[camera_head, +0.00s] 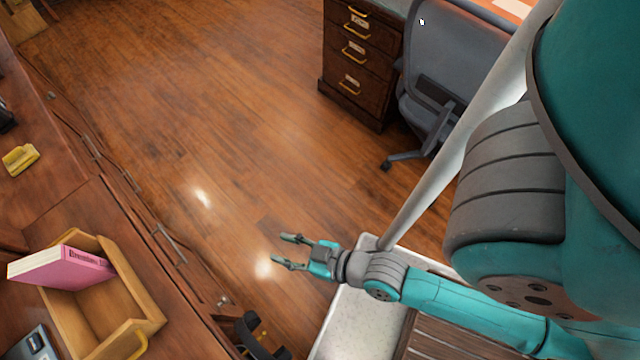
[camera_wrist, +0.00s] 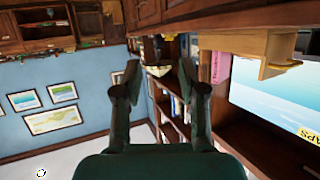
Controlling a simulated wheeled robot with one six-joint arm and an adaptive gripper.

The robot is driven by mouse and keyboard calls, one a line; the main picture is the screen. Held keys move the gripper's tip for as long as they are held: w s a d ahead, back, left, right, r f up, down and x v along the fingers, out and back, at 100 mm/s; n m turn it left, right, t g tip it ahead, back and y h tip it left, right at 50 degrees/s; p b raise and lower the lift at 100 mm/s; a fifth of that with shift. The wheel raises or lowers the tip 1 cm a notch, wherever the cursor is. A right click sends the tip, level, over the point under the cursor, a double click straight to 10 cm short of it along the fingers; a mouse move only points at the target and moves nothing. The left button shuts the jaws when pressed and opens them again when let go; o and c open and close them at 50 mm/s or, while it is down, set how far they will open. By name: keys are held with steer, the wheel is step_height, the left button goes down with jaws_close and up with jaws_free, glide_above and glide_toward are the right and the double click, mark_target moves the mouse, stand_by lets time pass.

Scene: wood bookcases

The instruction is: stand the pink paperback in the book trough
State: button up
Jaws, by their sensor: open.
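The pink paperback (camera_head: 78,270) is at the far left end of the wooden book trough (camera_head: 137,308). It seems to stand inside, rising above the rim, with its pink cover and lettered edge showing; its lower part is hidden. The rest of the trough looks empty. In the wrist view, which is upside down, the paperback (camera_wrist: 220,69) juts from the trough (camera_wrist: 245,44). My gripper (camera_head: 285,251) is open and empty over the floor, well to the right of the trough and apart from it. Its fingers also show in the wrist view (camera_wrist: 160,75).
The trough stands on a wooden cabinet top (camera_head: 62,213) with a yellow object (camera_head: 20,158) and a grey device (camera_head: 38,343). A drawer unit (camera_head: 362,55) and grey chair (camera_head: 450,60) stand at the back. The floor (camera_head: 200,110) between is clear.

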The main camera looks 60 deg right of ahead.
steer(key=s+d+r+h, duration=0.1)
steer(key=s+r, duration=0.7)
steer(key=s, duration=0.4)
steer(key=shift+d+r+t, duration=0.3)
steer(key=shift+d+t, duration=0.05)
steer(key=shift+t, duration=0.05)
